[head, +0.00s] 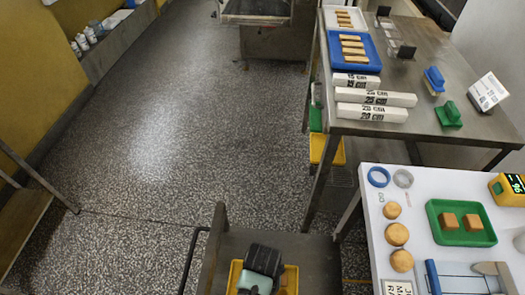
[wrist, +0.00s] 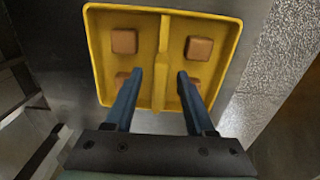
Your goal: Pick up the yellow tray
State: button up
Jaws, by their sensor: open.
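The yellow tray (wrist: 171,23) fills the upper part of the wrist view. It has a raised divider down its middle and brown square pieces in both halves. In the head view the tray (head: 235,276) is at the bottom edge on a dark metal surface, partly covered by my gripper (head: 262,262). My gripper's two blue fingers (wrist: 159,78) are open, one on each side of the divider as seen in the wrist view. Whether they touch the tray cannot be told. The fingers hide parts of the nearer brown pieces.
A white table (head: 400,278) stands at right with a green tray (head: 436,228) and round biscuits (head: 397,235). Behind it is a steel table (head: 425,75) with a blue tray (head: 374,62) and white bars (head: 375,97). The speckled floor (head: 150,160) at left is clear.

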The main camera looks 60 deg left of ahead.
grip_shut()
jog(key=shift+r, duration=0.1)
dwell(1.2)
